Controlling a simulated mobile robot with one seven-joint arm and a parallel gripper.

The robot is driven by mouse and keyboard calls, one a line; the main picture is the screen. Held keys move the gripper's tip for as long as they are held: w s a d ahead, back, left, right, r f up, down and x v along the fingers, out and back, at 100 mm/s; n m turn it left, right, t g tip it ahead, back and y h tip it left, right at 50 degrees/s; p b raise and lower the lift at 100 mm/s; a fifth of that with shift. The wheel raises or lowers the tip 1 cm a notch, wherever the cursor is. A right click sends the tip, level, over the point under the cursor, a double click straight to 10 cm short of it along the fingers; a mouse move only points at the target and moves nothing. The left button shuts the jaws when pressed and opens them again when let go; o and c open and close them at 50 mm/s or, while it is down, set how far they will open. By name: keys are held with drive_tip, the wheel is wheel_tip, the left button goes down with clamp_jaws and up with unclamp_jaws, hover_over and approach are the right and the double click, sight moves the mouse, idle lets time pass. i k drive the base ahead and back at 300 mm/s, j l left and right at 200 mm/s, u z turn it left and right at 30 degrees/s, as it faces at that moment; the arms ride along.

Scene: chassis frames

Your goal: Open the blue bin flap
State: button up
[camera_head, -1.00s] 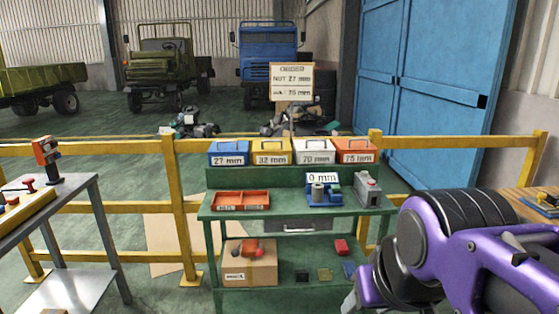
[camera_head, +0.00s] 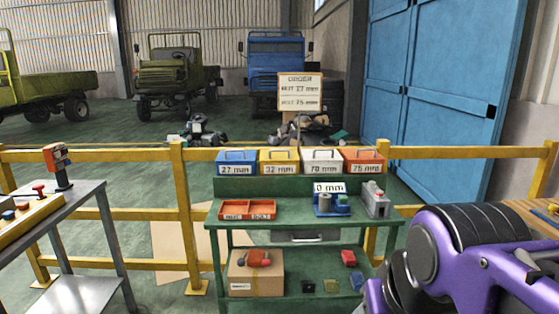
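The blue bin (camera_head: 237,162) is at the left end of a row of bins on the back shelf of the green workbench. Its front label reads 27 mm. A blue flap with a handle (camera_head: 238,154) is on its top and looks closed. My purple arm fills the lower right of the view, in front of and to the right of the bench. My gripper is not in view.
Yellow (camera_head: 279,160), white (camera_head: 322,160) and orange (camera_head: 364,161) bins stand right of the blue one. An order sign (camera_head: 300,91) stands behind them. The bench top (camera_head: 285,215) holds a red tray (camera_head: 247,209) and a blue gauge (camera_head: 331,204). A yellow railing (camera_head: 440,152) runs behind.

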sight(237, 151)
drive_tip(key=i+j+z, duration=0.1)
drive_tip(key=i, duration=0.35)
drive_tip(key=i+j+z, duration=0.1)
drive_tip(key=i, duration=0.3)
drive_tip(key=j, duration=0.1)
